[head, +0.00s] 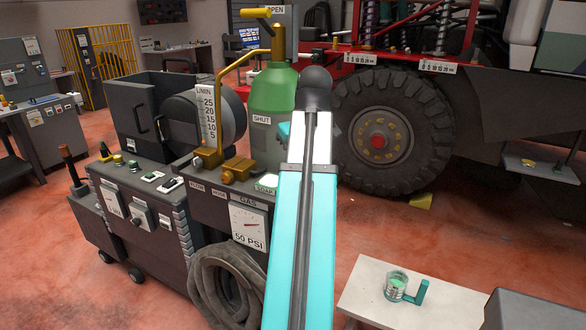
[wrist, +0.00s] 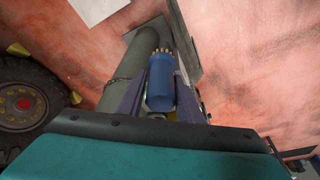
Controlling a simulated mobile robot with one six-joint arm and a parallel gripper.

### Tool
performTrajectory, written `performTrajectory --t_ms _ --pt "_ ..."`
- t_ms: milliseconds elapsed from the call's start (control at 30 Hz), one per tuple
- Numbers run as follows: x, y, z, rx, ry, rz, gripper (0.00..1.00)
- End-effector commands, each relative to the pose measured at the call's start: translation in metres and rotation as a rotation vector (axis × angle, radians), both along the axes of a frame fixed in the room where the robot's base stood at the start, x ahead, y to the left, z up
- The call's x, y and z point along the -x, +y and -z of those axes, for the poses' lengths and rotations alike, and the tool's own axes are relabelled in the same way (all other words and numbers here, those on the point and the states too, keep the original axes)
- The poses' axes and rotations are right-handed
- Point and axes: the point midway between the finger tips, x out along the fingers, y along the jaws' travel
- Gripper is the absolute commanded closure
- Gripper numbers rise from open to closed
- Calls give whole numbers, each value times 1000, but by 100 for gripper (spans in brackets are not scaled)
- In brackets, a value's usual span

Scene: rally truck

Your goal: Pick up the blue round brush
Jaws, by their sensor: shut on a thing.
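The blue round brush (wrist: 161,84) shows in the middle of the wrist view, a blue cylinder with pale bristle-like tips at its far end. My gripper (wrist: 160,98) is shut on it, with a dark purplish finger along each side. The near end of the brush is partly hidden low between the fingers. In the head view my teal and white arm stands up the middle of the picture, and I cannot make out the gripper or the brush there.
A dark gas cart with a gauge (head: 249,225), green cylinder (head: 272,105) and coiled hose (head: 226,283) stands left of my arm. The truck's big wheel (head: 391,130) is beyond it. A pale tabletop (head: 437,310) holds a glass container (head: 396,285). Red floor is open between them.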

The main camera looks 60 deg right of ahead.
Motion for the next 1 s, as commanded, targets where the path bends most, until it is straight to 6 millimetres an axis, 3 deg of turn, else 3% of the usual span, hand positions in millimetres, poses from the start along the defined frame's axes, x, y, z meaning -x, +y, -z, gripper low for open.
performTrajectory --t_ms 700,867,1000 --pt "-1 1 1 -1 1 -3 90" --pt "-14 6 6 -2 1 -17 90" --pt "-37 15 15 -5 2 -37 90"
